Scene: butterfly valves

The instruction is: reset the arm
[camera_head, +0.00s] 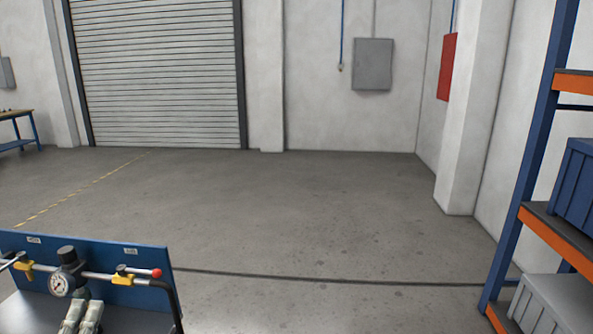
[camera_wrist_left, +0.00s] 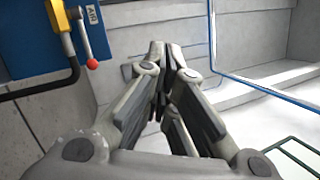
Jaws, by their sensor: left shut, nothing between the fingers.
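My left gripper (camera_head: 82,318) shows at the bottom left of the head view, in front of a blue panel (camera_head: 205,0) stand. In the left wrist view its grey fingers (camera_wrist_left: 163,70) point away from the camera, shut and empty. The blue panel (camera_head: 110,262) carries a pipe with a round gauge (camera_head: 59,284), yellow valve bodies (camera_head: 122,274) and a lever with a red ball end (camera_head: 156,273). The red ball (camera_wrist_left: 92,64) also shows in the left wrist view, left of the fingers and apart from them. My right gripper is out of view.
A shelf rack (camera_head: 535,150) with blue uprights and orange beams holds a blue bin (camera_head: 575,190) and a grey bin (camera_head: 555,304) at right. A workbench (camera_head: 18,126) stands far left. The grey floor between is clear, up to a roller door (camera_head: 157,75).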

